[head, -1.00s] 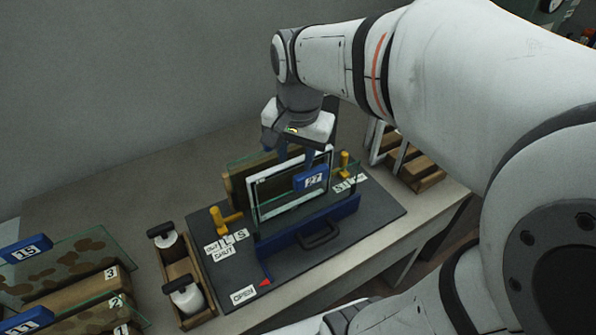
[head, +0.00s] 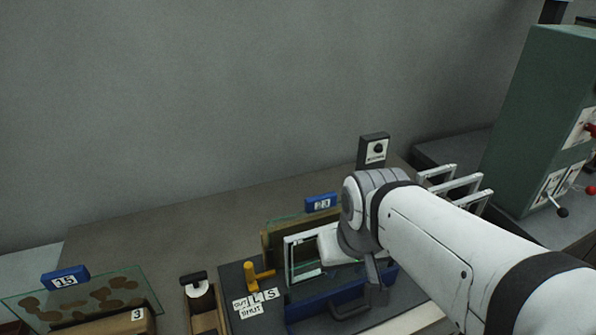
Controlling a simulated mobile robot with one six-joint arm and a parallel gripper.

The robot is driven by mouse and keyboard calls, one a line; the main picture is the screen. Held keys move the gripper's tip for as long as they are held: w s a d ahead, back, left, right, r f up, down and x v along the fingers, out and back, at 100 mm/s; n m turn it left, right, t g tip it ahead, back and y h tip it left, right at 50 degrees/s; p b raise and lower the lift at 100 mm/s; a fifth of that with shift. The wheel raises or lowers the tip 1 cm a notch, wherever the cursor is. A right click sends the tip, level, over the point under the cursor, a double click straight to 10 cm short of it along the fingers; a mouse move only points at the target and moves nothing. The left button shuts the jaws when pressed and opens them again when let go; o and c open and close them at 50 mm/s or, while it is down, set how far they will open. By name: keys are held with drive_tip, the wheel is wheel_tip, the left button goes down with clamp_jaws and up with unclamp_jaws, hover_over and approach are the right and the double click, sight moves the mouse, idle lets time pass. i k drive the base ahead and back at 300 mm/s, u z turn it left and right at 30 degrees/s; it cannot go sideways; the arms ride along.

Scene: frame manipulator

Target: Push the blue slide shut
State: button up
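The blue slide (head: 312,308) lies low across the front of the dark board (head: 236,284), with a dark handle (head: 350,309) on its front. Its lower end and the OPEN label are outside the picture. The SHUT label (head: 251,310) is at its left. A white frame (head: 288,262) stands upright just behind the slide. A blue number tag (head: 320,203) shows above the glass and wooden panel (head: 272,246) behind that frame. My gripper (head: 374,284) is low over the slide's right part, near the handle. My wrist covers much of it, so its opening and any contact are unclear.
A yellow peg (head: 258,274) stands left of the frame. A wooden tray with a black-topped roller (head: 198,289) is further left, beside a glass plate tagged 15 (head: 66,278). White frames (head: 455,185) and a green machine (head: 545,120) stand right. The table behind is clear.

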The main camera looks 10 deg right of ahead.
sight(328, 300)
drive_tip(key=u, duration=1.05)
drive_tip(key=k, duration=1)
drive_tip(key=z, duration=0.65)
